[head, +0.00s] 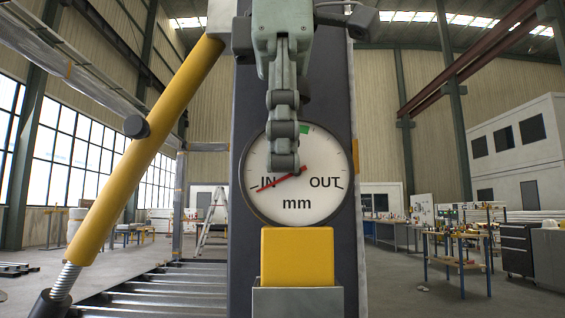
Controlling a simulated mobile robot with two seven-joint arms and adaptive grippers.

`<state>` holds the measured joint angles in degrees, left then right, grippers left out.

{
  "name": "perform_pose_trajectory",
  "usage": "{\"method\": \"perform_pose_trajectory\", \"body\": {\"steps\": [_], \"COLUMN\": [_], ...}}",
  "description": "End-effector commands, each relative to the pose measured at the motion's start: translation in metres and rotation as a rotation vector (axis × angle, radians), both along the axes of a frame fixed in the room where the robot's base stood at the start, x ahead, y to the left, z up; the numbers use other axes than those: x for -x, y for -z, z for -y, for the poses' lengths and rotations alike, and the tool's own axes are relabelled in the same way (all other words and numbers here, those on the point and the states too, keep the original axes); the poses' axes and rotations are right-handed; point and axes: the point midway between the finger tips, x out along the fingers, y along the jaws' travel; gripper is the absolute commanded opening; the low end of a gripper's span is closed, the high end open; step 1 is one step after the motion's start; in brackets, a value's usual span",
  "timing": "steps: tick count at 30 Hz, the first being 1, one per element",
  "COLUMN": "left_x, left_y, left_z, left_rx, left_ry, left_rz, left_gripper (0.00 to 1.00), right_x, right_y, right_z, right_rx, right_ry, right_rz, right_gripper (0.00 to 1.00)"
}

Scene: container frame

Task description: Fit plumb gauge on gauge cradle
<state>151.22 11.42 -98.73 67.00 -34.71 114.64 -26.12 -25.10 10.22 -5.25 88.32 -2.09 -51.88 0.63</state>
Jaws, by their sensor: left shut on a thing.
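The plumb gauge (325,180) is a round white dial with a dark rim, in the middle of the head view. It reads IN, OUT and mm, with a red needle and a green patch. My left gripper (285,160) comes down from above in front of the dial, shut on the gauge and hiding part of its face. Below the dial is a yellow block (297,255) above a grey bracket (297,301), which looks like the gauge cradle. I cannot tell whether the block belongs to the gauge or is seated in the bracket. My right gripper is not in view.
A dark upright post (243,100) stands behind the gauge. A thick yellow strut (140,155) slants down on the left. Grey slats (160,290) lie low at left. Workbenches (455,250) and a dark cabinet (517,250) stand farther back at right, with open floor before them.

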Motion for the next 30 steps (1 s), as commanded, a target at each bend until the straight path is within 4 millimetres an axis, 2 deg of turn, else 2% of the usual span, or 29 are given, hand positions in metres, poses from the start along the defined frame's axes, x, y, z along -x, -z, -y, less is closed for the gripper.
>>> {"method": "perform_pose_trajectory", "body": {"steps": [14, 30], "left_x": [0.0, 0.0], "left_y": [0.0, 0.015], "left_z": [0.0, 0.0], "left_rx": [0.002, 0.002], "left_ry": [0.0, -0.001], "left_rz": [0.002, 0.002], "left_gripper": [0.0, 0.0], "right_x": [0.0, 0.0], "right_y": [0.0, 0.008], "right_z": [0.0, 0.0], "right_rx": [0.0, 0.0], "right_ry": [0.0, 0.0], "right_rz": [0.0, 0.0], "right_gripper": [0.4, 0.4]}}
